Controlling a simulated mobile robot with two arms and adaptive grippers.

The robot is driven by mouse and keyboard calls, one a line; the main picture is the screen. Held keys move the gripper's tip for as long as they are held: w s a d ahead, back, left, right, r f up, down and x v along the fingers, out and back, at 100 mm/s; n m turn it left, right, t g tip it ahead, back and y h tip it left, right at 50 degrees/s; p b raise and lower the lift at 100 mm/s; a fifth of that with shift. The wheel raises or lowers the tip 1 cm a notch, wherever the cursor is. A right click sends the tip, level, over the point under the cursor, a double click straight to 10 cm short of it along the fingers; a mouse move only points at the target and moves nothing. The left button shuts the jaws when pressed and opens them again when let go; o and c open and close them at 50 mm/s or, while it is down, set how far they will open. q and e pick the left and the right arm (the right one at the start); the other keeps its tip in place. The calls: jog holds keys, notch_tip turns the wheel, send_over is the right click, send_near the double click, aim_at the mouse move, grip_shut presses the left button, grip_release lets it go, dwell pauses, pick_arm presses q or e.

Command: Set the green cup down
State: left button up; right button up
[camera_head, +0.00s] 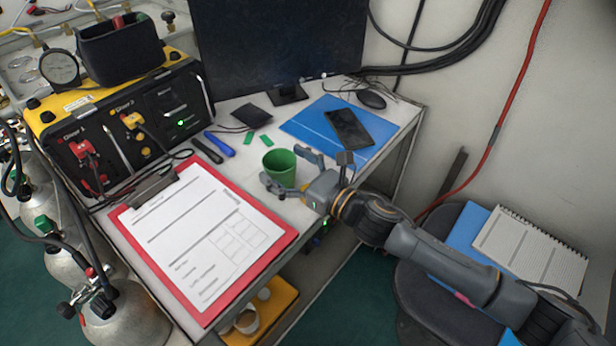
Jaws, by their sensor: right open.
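The green cup (280,166) stands upright on the white desk, to the right of the red clipboard. My right gripper (287,173) comes in from the right at the cup. Its fingers are open, one on the far side and one on the near side of the cup. Whether the cup's base fully rests on the desk is hard to see, and so is any contact with the fingers. My left gripper is not in view.
The red clipboard (288,235) lies left of the cup. Behind are a blue folder (308,123) with a black phone (349,128), a blue marker (220,144) and a monitor (278,45). The yellow-black air panel (130,120) stands at left. A chair (408,288) is at right.

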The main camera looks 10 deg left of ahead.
jog(key=b+v, duration=0.1)
jog(key=v, duration=1)
